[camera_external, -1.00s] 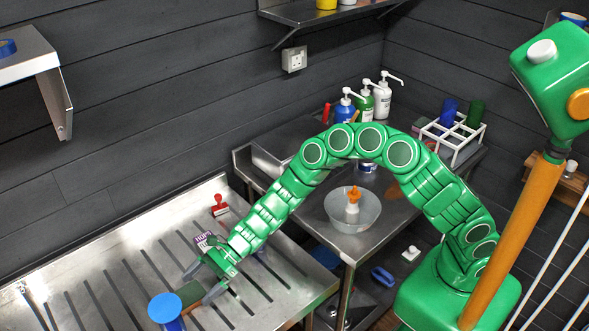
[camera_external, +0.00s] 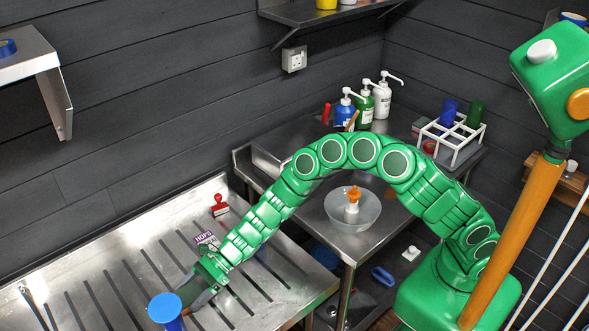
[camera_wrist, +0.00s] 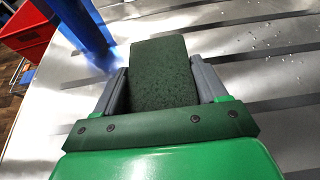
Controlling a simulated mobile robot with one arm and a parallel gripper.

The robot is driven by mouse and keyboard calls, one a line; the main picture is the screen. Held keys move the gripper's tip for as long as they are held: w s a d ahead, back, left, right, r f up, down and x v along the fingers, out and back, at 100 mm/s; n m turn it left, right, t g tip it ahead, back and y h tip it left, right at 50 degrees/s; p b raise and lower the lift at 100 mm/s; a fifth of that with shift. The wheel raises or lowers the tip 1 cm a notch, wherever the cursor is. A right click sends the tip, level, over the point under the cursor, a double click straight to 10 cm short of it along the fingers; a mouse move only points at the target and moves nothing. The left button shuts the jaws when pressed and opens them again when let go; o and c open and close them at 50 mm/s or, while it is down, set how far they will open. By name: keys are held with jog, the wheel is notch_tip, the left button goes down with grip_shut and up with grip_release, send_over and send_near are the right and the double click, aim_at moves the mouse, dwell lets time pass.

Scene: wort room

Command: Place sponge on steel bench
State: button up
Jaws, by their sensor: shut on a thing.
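My gripper (camera_external: 198,288) is low over the slotted steel surface (camera_external: 103,258) at the left of the outside view. In the wrist view my gripper (camera_wrist: 161,82) has its grey fingers on both sides of a dark green sponge (camera_wrist: 160,62), shut on it. The sponge is a flat, speckled block pointing away from the palm. In the outside view it is mostly hidden by the fingers. I cannot tell whether it touches the surface below. A second steel bench (camera_external: 338,242) stands to the right, holding a clear bowl (camera_external: 340,216).
A blue round-topped post (camera_external: 165,307) stands close beside my gripper. A purple-and-white labelled item (camera_external: 206,240) and red stamp (camera_external: 220,206) lie behind. Pump bottles (camera_external: 364,107) and a white rack (camera_external: 452,137) stand on the second bench. A red bin (camera_wrist: 26,33) shows in the wrist view.

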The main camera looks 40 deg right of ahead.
aim_at(193, 292)
jog(key=shift+c, duration=0.4)
jog(key=shift+r, duration=0.15)
jog(key=shift+r, duration=0.25)
jog(key=r, duration=0.3)
jog(key=shift+s+d, duration=0.15)
jog(key=shift+d, duration=0.05)
jog(key=s+d+r, duration=0.5)
jog(key=d+r, duration=0.1)
jog(key=d, duration=0.1)
jog(key=s+d+r, duration=0.3)
jog(key=shift+s+d+r, duration=0.1)
jog(key=shift+s+d, duration=0.05)
jog(key=shift+s, duration=0.15)
